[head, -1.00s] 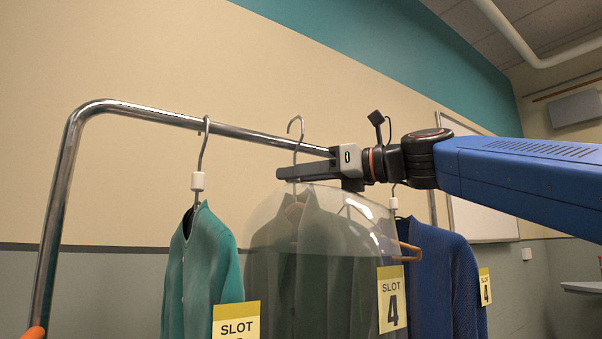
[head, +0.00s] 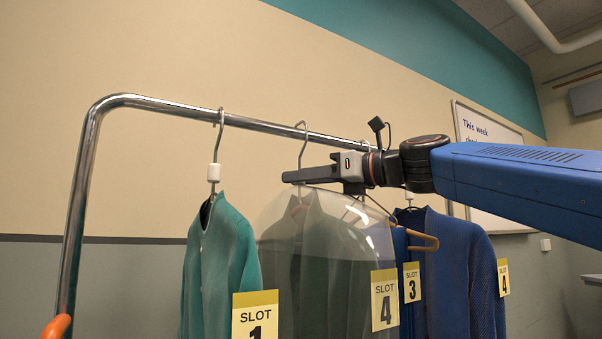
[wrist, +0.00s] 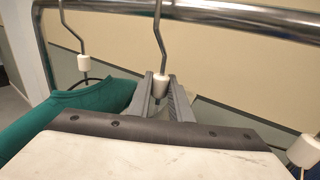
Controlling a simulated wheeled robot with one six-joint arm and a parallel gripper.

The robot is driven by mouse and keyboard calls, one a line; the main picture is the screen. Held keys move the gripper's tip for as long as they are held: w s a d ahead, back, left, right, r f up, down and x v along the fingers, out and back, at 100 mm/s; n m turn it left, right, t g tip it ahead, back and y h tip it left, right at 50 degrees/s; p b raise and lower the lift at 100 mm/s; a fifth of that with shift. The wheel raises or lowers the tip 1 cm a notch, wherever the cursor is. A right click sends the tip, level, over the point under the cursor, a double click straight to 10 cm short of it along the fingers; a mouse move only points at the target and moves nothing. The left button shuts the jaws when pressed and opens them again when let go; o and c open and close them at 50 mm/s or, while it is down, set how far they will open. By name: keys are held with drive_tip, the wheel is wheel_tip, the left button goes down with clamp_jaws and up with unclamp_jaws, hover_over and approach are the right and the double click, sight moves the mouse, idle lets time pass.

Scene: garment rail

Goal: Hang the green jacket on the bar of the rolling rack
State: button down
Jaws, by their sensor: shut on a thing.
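The green jacket (head: 312,270) is dark green, under a clear cover, on a hanger with a wooden-coloured bar. My gripper (head: 290,176) is shut on its hanger's neck. In the wrist view, my gripper (wrist: 161,82) has its fingers around the white collar below the hook (wrist: 157,25). The hook's tip (head: 301,124) shows slightly above the rack's bar (head: 265,124). The hook crosses in front of the bar (wrist: 215,13) in the wrist view, with its top out of frame. I cannot tell whether it rests on the bar.
A teal jacket (head: 217,255) hangs to the left, near the SLOT 1 tag (head: 255,315). Blue garments (head: 455,260) hang to the right, near SLOT 3 (head: 411,283) and SLOT 4 (head: 503,279) tags. Another SLOT 4 tag (head: 384,300) is in front of the covered jacket.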

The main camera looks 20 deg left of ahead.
drive_tip(key=shift+f, duration=0.1)
idle(0.3)
drive_tip(key=c, duration=1.5)
unclamp_jaws()
drive_tip(key=shift+c, duration=0.2)
drive_tip(key=shift+f, duration=0.1)
drive_tip(key=s+d, duration=0.1)
drive_tip(key=d, duration=0.7)
drive_tip(key=s+d, duration=0.2)
drive_tip(key=d, duration=0.7)
drive_tip(key=shift+s, duration=0.25)
